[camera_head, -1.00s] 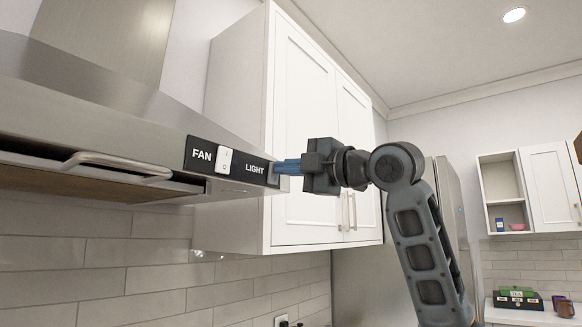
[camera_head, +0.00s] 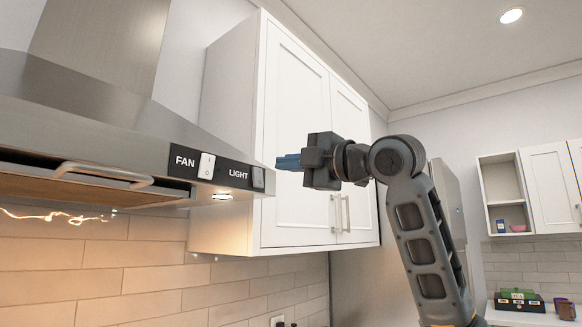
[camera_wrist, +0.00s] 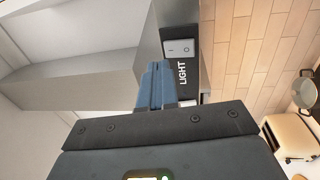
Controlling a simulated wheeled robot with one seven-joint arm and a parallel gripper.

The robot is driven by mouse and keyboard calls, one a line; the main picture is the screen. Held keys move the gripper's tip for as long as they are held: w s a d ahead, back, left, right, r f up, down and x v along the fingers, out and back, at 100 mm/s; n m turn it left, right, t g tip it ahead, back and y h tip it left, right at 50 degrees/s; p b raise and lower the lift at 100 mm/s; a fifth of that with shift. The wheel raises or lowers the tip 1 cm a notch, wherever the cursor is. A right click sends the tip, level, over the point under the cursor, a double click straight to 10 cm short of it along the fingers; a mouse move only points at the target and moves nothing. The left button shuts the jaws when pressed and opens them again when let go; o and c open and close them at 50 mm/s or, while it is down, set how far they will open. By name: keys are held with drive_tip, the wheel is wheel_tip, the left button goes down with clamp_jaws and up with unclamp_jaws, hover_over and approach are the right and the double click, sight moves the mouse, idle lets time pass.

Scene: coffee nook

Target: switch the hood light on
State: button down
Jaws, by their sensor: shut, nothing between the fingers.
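The steel range hood (camera_head: 110,125) carries a black panel with FAN and LIGHT labels. The grey LIGHT rocker switch (camera_head: 258,178) is at the panel's right end; it also shows in the wrist view (camera_wrist: 180,47). The hood lamp (camera_head: 222,196) under the hood is glowing. My gripper (camera_head: 279,162) is shut and empty, just right of the LIGHT switch with a small gap. Its blue fingers also show in the wrist view (camera_wrist: 154,86), pointing towards the panel.
The white FAN switch (camera_head: 206,166) sits left of the LIGHT label. A white wall cabinet (camera_head: 295,140) is behind my gripper. A toaster (camera_wrist: 292,135) and a pan (camera_wrist: 304,92) show in the wrist view.

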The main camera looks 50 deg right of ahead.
drive_tip(key=s+r+b, duration=0.1)
drive_tip(key=s+b, duration=0.1)
drive_tip(key=s, duration=0.7)
drive_tip(key=shift+d, duration=0.15)
idle(0.4)
